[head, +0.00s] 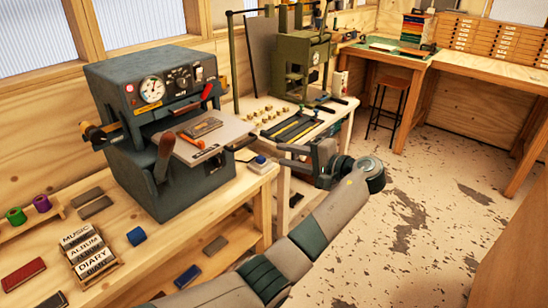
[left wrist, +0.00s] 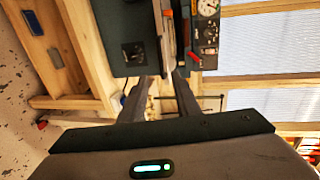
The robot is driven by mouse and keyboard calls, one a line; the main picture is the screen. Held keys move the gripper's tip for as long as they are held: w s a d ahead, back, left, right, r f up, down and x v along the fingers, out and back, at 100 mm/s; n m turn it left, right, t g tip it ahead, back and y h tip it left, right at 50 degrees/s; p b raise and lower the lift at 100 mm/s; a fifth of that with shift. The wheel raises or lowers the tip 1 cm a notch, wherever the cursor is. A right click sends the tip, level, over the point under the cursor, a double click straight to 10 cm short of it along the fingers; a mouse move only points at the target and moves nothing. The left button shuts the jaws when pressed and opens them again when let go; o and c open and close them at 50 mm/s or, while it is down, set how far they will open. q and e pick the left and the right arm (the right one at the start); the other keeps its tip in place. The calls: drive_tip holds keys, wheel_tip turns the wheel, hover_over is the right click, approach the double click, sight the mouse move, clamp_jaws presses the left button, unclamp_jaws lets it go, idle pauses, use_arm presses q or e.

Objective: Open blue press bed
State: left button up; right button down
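The blue-grey press (head: 160,130) stands on the left bench, with a round dial and knobs on its upper front. Its pale flat bed (head: 222,132) juts from the front and carries a brown block and an orange-handled tool. A dark handle (head: 243,143) shows at the bed's outer edge. My left gripper (head: 283,156) is just right of this handle, turned toward it, apart and empty. In the left wrist view its two fingers (left wrist: 160,97) are spread, with the bed's edge (left wrist: 166,40) seen edge-on beyond the gap. My right gripper is not in view.
A small blue-and-white item (head: 258,162) sits at the bench's right end, near my gripper. Foil rolls (head: 30,212) and labelled blocks (head: 90,250) lie on the left. A second bench (head: 270,112) holds a green machine (head: 300,65). The floor (head: 420,190) right is open.

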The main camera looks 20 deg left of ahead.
use_arm(q)
drive_tip(key=shift+v, duration=1.2)
drive_tip(key=shift+a+f, duration=0.1)
wheel_tip(320, 180, down, 29)
drive_tip(key=s+a+m+h, duration=0.2)
drive_tip(key=m+h, duration=0.3)
drive_tip(key=s+f+h, duration=0.1)
drive_tip(key=s+f, duration=0.3)
drive_tip(key=f, duration=0.4)
drive_tip(key=s+f+g+h, duration=0.15)
drive_tip(key=s+f, duration=0.25)
drive_tip(key=f, duration=0.4)
drive_tip(key=s+f+t+h, duration=0.1)
drive_tip(key=s+f, duration=0.3)
drive_tip(key=f, duration=0.3)
drive_tip(key=s+a+f+n+g+h, duration=0.1)
drive_tip(key=s+f+g+h, duration=0.1)
drive_tip(key=s+f, duration=0.95)
drive_tip(key=s+a+f+n+g+h, duration=0.1)
drive_tip(key=s+f+h, duration=0.1)
drive_tip(key=s+f, duration=0.9)
drive_tip(key=s+a+f+n+h, duration=0.1)
drive_tip(key=s+a+n, duration=0.1)
drive_tip(key=s, duration=1.3)
drive_tip(key=s+a+f+n+g+h, duration=0.1)
drive_tip(key=s+a+f+n, duration=0.1)
drive_tip(key=s, duration=1.4)
drive_tip(key=shift+s+a+f+n, duration=0.25)
drive_tip(key=shift+a+f+n, duration=0.05)
drive_tip(key=shift+a+n, duration=0.2)
